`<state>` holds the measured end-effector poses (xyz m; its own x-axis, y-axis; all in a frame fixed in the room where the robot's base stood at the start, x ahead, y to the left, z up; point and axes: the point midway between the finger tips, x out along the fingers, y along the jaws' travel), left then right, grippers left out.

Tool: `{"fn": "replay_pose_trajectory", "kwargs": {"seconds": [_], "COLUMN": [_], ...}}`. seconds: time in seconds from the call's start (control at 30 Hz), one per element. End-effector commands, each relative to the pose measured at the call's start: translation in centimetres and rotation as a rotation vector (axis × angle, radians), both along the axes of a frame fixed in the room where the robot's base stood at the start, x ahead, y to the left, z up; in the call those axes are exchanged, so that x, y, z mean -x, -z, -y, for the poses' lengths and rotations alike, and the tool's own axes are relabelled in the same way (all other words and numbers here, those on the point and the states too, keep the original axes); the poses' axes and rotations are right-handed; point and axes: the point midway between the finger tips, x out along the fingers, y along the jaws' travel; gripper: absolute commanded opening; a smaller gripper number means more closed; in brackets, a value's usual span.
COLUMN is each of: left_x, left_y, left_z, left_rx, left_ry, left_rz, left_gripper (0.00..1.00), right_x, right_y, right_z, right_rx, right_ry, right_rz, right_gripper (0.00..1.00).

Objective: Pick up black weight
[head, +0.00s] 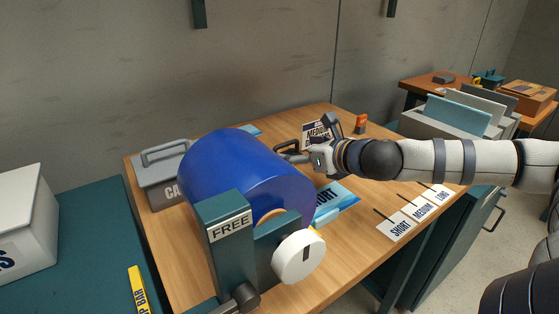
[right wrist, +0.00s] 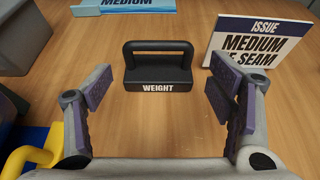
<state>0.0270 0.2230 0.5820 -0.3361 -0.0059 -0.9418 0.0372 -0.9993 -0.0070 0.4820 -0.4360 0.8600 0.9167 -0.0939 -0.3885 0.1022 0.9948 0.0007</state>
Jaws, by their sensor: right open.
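The black weight (right wrist: 158,76), a block with a bar handle and a white WEIGHT label, stands upright on the wooden table in the right wrist view. It lies ahead of my right gripper (right wrist: 158,98), centred between the two spread fingers and not touching them. The gripper is open and empty. In the head view my right gripper (head: 306,143) reaches in from the right, low behind the blue roll. There I cannot clearly separate the weight from the dark fingers. My left gripper is not in view.
The large blue roll (head: 235,175) and its FREE stand (head: 228,235) fill the table's near middle. A MEDIUM sign (right wrist: 255,46) stands right of the weight. A grey case (head: 158,178) sits at the left edge. SHORT, MEDIUM and LONG labels (head: 422,210) lie at the right.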

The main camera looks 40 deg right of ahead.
Motion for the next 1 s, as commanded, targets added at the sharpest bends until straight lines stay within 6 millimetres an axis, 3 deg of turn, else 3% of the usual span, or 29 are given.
{"fn": "replay_pose_trajectory", "kwargs": {"seconds": [0.3, 0.53, 0.57, 0.83, 1.0], "left_x": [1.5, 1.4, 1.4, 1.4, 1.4], "left_y": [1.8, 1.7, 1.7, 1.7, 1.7], "left_z": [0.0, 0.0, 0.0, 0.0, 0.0], "left_rx": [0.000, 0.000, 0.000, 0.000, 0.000], "left_ry": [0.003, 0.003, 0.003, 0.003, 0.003], "left_rz": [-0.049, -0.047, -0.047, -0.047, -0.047], "left_gripper": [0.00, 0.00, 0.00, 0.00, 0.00], "right_x": [-4.9, -5.3, -5.3, -5.3, -5.4], "right_y": [1.8, 1.5, 1.4, 1.5, 1.3], "right_z": [0.3, 0.4, 0.3, 0.3, 0.3], "right_rx": [0.003, 0.002, 0.001, 0.001, 0.001], "right_ry": [-0.001, 0.000, -0.001, -0.001, -0.002], "right_rz": [0.000, 0.007, 0.007, 0.006, 0.010], "right_gripper": [0.76, 0.76, 0.74, 0.12, 0.11]}}
